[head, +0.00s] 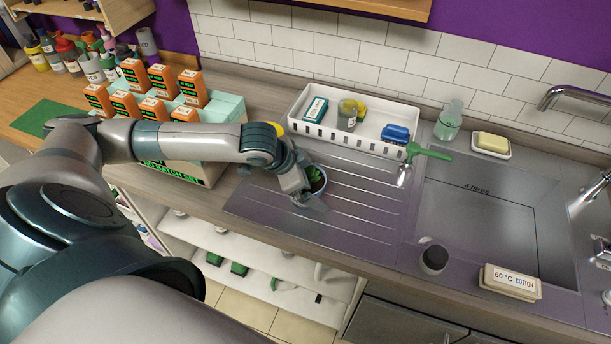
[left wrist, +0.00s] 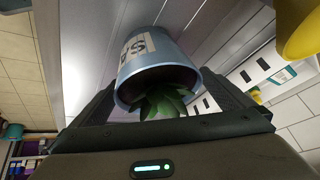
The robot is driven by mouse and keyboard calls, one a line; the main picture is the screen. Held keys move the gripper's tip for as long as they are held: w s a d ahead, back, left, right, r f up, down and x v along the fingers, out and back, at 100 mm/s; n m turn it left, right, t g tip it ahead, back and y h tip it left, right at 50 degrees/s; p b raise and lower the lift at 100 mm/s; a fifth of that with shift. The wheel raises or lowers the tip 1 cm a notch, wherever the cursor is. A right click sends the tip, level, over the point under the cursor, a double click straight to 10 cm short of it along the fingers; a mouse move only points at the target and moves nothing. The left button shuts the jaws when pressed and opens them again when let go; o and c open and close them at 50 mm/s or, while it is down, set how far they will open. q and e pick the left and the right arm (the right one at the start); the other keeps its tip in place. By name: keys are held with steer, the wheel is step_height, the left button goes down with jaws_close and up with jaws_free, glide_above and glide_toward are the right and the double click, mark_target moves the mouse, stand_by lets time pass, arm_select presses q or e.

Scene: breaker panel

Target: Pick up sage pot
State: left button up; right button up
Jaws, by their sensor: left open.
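The sage pot (head: 318,183) is a small blue-grey pot with green leaves, standing on the ribbed steel drainer (head: 365,195). In the left wrist view the pot (left wrist: 158,62) shows a pale label with "SA" readable and its dark green plant (left wrist: 162,101) at the rim. My left gripper (head: 311,190) is down at the pot and partly hides it in the head view. Its fingers are open, one on either side of the pot in the left wrist view; I cannot tell whether either touches it. My right gripper is not in view.
A white slotted tray (head: 305,130) with several items stands behind the drainer. A green-handled tool (head: 428,151) lies to its right, by the sink (head: 480,225). A yellow object (left wrist: 300,28) is close by on the right in the left wrist view. Orange boxes (head: 134,73) stand left.

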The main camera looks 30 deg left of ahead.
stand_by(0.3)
arm_select(q)
steer(key=c, duration=1.5)
steer(key=shift+r, duration=0.1)
steer(key=shift+c, duration=0.3)
